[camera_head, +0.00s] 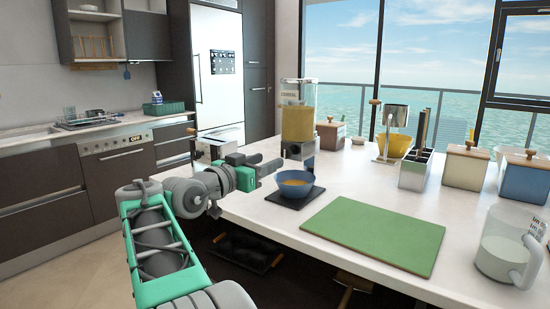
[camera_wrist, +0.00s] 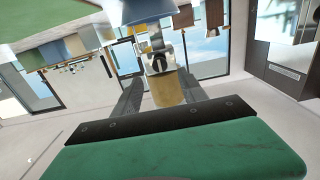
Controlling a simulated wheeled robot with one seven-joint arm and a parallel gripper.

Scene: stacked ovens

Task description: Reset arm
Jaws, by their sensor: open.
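My arm with green and grey links reaches over the counter's left end. My gripper (camera_head: 268,167) is open and empty, to the left of the blue bowl (camera_head: 295,184). The bowl holds something yellow-orange and stands on a dark square mat (camera_head: 295,197). The cereal dispenser (camera_head: 298,122) stands behind the bowl. In the wrist view, which looks upside down, my gripper (camera_wrist: 160,88) shows two dark fingers apart, with the dispenser (camera_wrist: 166,88) seen between them. The bowl (camera_wrist: 148,10) is at the top edge there. Nothing is held.
A green cutting board (camera_head: 376,232) lies on the white counter (camera_head: 275,212), right of the bowl. A measuring jug (camera_head: 503,248) stands at the right edge. Boxes and a utensil holder (camera_head: 416,170) line the back. A toaster-like appliance (camera_head: 214,147) is behind my arm.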

